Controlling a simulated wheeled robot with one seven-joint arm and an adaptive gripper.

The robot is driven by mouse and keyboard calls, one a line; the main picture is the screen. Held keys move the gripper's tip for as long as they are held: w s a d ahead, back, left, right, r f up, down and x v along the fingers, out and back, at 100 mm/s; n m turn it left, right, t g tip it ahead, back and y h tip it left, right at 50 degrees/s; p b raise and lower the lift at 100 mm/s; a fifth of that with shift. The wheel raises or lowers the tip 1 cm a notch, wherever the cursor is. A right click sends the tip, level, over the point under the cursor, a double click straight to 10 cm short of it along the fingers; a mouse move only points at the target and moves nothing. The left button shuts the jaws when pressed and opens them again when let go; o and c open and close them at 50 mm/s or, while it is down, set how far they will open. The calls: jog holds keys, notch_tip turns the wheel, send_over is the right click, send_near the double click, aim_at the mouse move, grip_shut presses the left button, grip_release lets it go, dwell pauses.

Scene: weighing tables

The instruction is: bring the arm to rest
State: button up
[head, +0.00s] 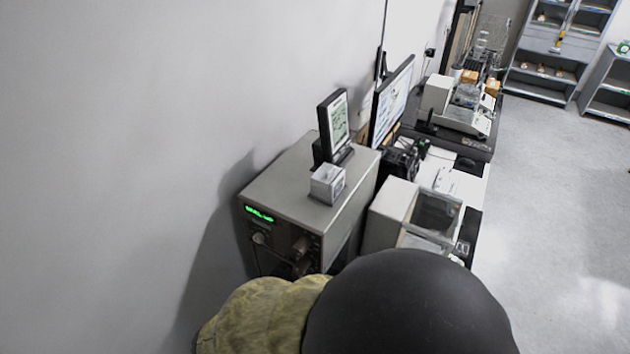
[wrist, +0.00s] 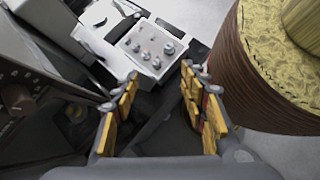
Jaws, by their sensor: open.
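My gripper (wrist: 160,100) shows in the wrist view with its two yellow-padded fingers apart and nothing between them. Beyond the fingertips is a pale instrument panel (wrist: 148,45) with several knobs or weights on it; I cannot tell which. The fingers look apart from it. In the head view my gripper is not seen; a large black rounded shape and a yellow-green patterned shape fill the bottom and hide what is behind them.
A grey cabinet (head: 290,200) with a green display stands against the wall, bearing a small screen (head: 335,125). A balance (head: 415,215) stands beside it. A monitor (head: 392,100) and more scales are behind. Shelves (head: 545,60) stand far off. The floor (head: 560,220) at right is clear.

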jog(key=w+d+m+t+y+b, duration=0.1)
jog(key=d+m+y+b, duration=0.7)
jog(key=d+m+b, duration=0.9)
jog(key=m+t+b, duration=0.1)
jog(key=m+b, duration=0.2)
jog(key=shift+r+t, duration=0.2)
jog(key=shift+t, duration=0.1)
